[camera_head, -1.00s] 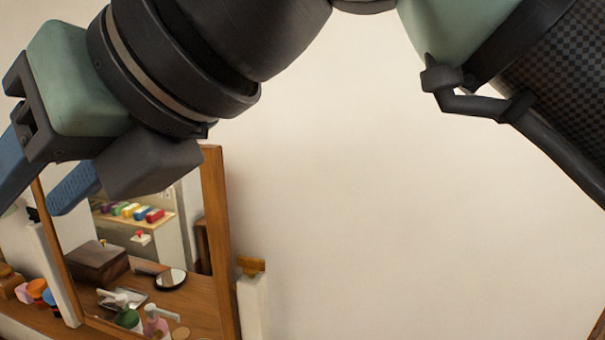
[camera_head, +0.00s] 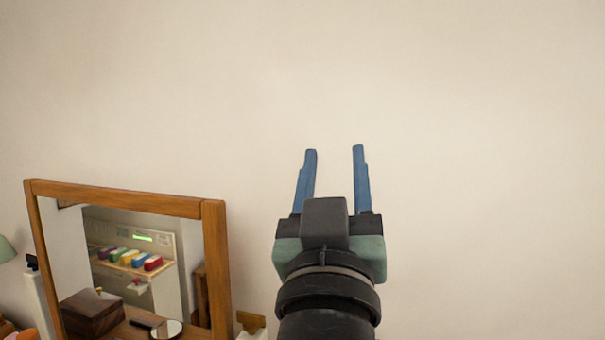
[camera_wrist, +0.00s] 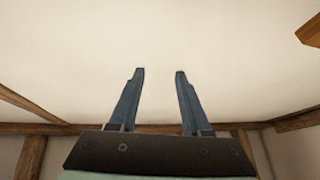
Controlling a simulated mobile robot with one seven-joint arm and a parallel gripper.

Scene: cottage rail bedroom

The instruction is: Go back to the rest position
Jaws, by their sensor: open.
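My gripper (camera_head: 335,152) is in the middle of the head view, raised in front of a bare wall with its blue fingers pointing up. The two fingers are apart and nothing is between them. In the wrist view my gripper (camera_wrist: 160,72) also shows open and empty, against a pale ceiling or wall surface with brown beams around it. It touches nothing that I can see.
A wooden-framed mirror (camera_head: 214,262) stands at the lower left, left of my gripper. It reflects a dark box, a round hand mirror and a shelf with coloured items. A lamp shade (camera_head: 6,250) shows at the left edge. The wall (camera_head: 480,150) to the right is clear.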

